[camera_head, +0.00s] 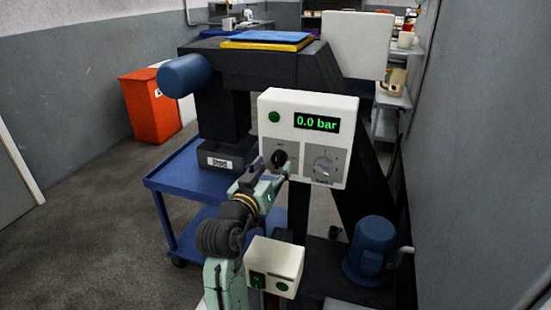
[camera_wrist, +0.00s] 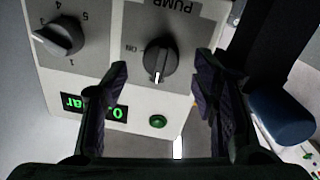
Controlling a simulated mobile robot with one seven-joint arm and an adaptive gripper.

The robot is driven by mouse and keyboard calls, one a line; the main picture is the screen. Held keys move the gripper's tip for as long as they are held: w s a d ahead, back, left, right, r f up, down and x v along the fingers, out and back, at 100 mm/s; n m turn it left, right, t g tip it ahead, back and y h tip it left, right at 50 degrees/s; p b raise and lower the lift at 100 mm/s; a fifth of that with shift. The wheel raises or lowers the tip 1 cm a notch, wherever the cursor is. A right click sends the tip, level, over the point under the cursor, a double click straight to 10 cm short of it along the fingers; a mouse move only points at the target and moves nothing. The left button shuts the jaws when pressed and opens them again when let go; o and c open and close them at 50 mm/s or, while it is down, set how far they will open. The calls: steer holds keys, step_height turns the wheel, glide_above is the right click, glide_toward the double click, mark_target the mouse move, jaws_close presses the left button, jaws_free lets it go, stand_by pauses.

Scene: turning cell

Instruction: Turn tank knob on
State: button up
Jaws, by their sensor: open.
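A white control box (camera_head: 309,108) carries a green display (camera_head: 317,122) reading 0.0 bar. Its left black knob (camera_head: 279,158) appears in the wrist view (camera_wrist: 158,62), upside down, labelled PUMP, with an ON mark beside it. Its white pointer aims away from ON, toward the picture bottom. A second knob (camera_wrist: 58,37), with a numbered scale, shows at the wrist view's upper left. No label reading tank is legible. My gripper (camera_head: 272,169) is open before the pump knob, one finger on either side in the wrist view (camera_wrist: 161,66). Contact cannot be told.
A smaller white box (camera_head: 285,254) with a dark switch stands below my gripper. A blue motor (camera_head: 371,250) is at lower right. A blue cart (camera_head: 180,184) stands left, beside a black machine frame (camera_head: 253,70). Open floor (camera_head: 95,215) lies left.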

mark_target(278, 160)
steer(key=shift+x, duration=1.45)
steer(key=shift+a, duration=0.1)
steer(key=shift+c, duration=0.3)
steer(key=c, duration=1.1)
